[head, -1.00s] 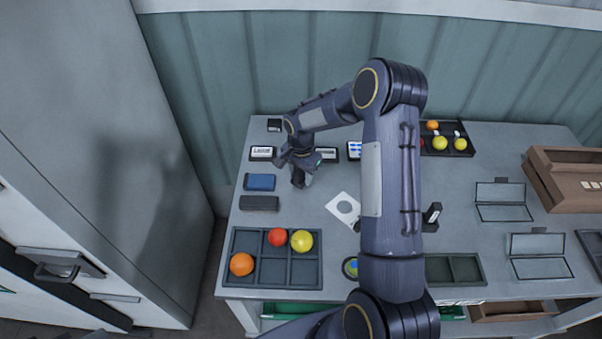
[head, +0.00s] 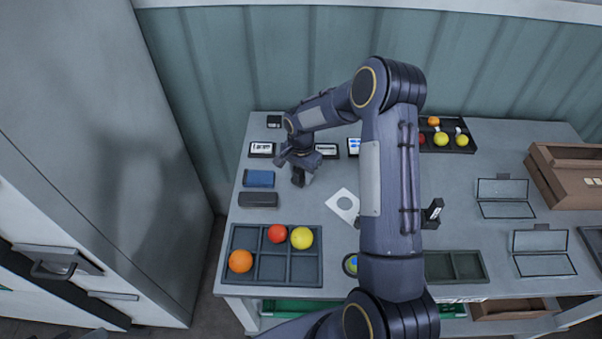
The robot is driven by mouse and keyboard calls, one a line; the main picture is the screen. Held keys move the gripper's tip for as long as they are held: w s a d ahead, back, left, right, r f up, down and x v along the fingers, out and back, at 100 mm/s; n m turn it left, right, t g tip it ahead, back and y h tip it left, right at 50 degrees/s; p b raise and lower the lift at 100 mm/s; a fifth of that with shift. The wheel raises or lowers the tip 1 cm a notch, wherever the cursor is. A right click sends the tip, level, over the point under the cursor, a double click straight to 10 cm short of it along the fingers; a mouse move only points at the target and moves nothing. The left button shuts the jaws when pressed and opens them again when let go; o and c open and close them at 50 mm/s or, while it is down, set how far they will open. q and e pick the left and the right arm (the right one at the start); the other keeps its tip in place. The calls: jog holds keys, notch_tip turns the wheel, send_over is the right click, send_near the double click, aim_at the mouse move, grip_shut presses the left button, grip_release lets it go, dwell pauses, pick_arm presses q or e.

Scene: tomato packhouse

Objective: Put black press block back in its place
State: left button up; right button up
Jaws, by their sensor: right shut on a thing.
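My right gripper (head: 302,177) hangs over the left part of the table, fingers pointing down, right of the blue block. It is shut on a small dark thing (head: 297,179), which looks like the black press block. The gripper hides most of it, and I cannot tell whether it touches the table. A long dark block (head: 258,199) lies on the table to the left, just in front of the blue block (head: 259,179). A small black item (head: 274,121) lies at the back left corner. My left gripper is not in view.
A compartment tray (head: 290,270) with tomatoes stands at the front left. A white card with a round hole (head: 344,206) lies right of the gripper. Label stands (head: 262,149) line the back. My right arm hides the table's middle. A wooden crate (head: 560,185) stands far right.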

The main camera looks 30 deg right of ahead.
jog(key=shift+f, duration=0.25)
jog(key=o, duration=0.9)
jog(key=shift+c, duration=1.4)
jog(key=shift+r+p, duration=1.55)
jog(key=shift+r, duration=1.95)
